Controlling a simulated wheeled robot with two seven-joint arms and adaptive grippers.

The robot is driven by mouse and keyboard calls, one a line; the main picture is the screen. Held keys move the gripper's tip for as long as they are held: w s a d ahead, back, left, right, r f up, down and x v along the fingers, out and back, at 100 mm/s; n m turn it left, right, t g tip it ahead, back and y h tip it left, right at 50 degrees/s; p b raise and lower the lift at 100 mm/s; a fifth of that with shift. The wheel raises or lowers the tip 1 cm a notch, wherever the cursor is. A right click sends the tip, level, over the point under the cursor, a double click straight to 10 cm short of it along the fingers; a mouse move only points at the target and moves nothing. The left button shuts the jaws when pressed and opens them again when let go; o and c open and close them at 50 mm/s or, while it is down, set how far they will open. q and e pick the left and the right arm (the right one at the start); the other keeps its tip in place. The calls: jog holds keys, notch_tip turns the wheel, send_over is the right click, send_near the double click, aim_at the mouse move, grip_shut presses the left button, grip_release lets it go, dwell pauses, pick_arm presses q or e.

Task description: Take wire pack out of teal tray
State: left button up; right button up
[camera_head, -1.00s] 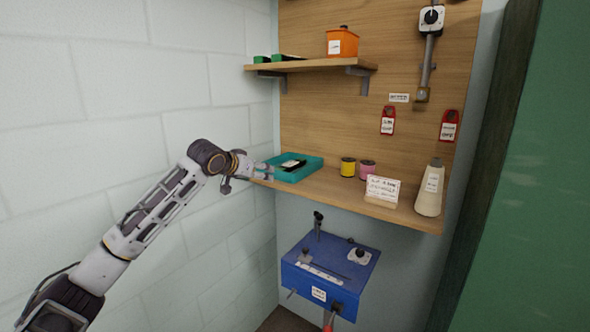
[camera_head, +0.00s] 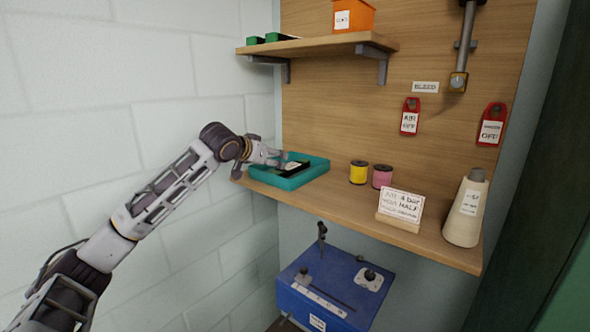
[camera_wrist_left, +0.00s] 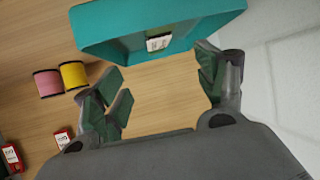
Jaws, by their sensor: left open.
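The teal tray (camera_head: 310,176) sits at the left end of the lower wooden shelf. A dark flat wire pack with a white label (camera_head: 293,167) lies in it. My left gripper (camera_head: 280,157) is at the tray's left rear side, close to the pack. In the left wrist view the gripper (camera_wrist_left: 163,88) is open, with green-padded fingers spread and nothing between them. The teal tray (camera_wrist_left: 95,30) is ahead of the fingers, with a small dark-edged white label (camera_wrist_left: 158,43) at it; I cannot tell if this is the pack. My right gripper is not seen.
Yellow (camera_head: 359,172) and pink (camera_head: 382,176) spools, a sign card (camera_head: 400,205) and a cream cone (camera_head: 466,210) stand to the right on the shelf. An upper shelf (camera_head: 320,43) hangs above the tray. A white wall is close on the left.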

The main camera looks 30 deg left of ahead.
aim_at(282, 170)
pick_arm(q)
jog(key=shift+w, duration=0.15)
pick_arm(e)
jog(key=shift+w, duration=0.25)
pick_arm(q)
jog(key=shift+r, duration=0.15)
jog(key=shift+p+x, duration=0.35)
jog(key=shift+x, duration=3.55)
jog(key=shift+w+f, duration=0.25)
jog(key=shift+w, duration=0.05)
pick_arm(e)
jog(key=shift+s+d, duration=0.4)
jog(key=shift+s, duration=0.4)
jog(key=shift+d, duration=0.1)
